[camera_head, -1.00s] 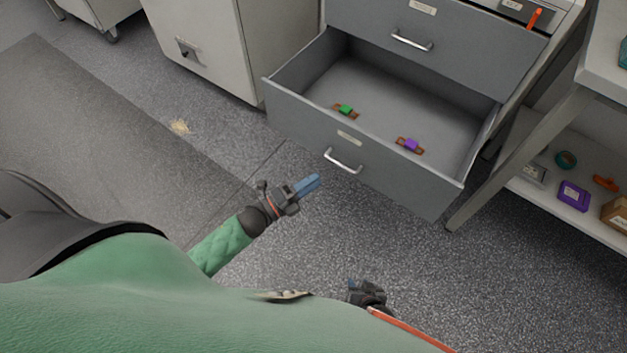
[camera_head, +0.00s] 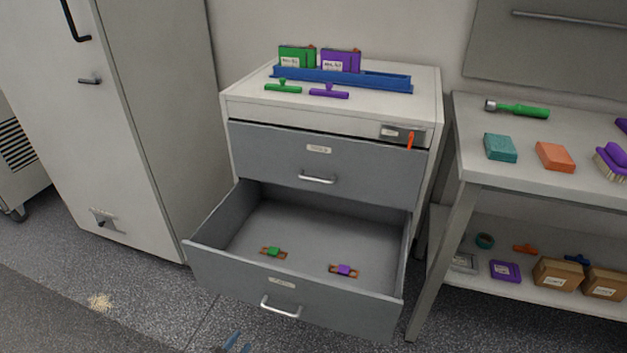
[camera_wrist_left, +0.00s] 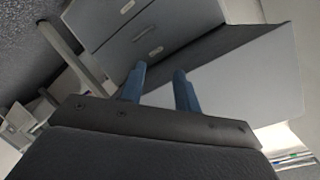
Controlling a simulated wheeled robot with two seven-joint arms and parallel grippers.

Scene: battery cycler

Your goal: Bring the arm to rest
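The gripper is clear of the drawer handle (camera_head: 281,308). The rest of the left arm is out of the head view. My right gripper is not in view.
The lower drawer stands open, holding a green-centred piece (camera_head: 273,252) and a purple-centred piece (camera_head: 344,270). The upper drawer (camera_head: 330,165) is shut. A blue tray (camera_head: 385,82) with green and purple boxes sits on top. A workbench (camera_head: 500,180) stands right.

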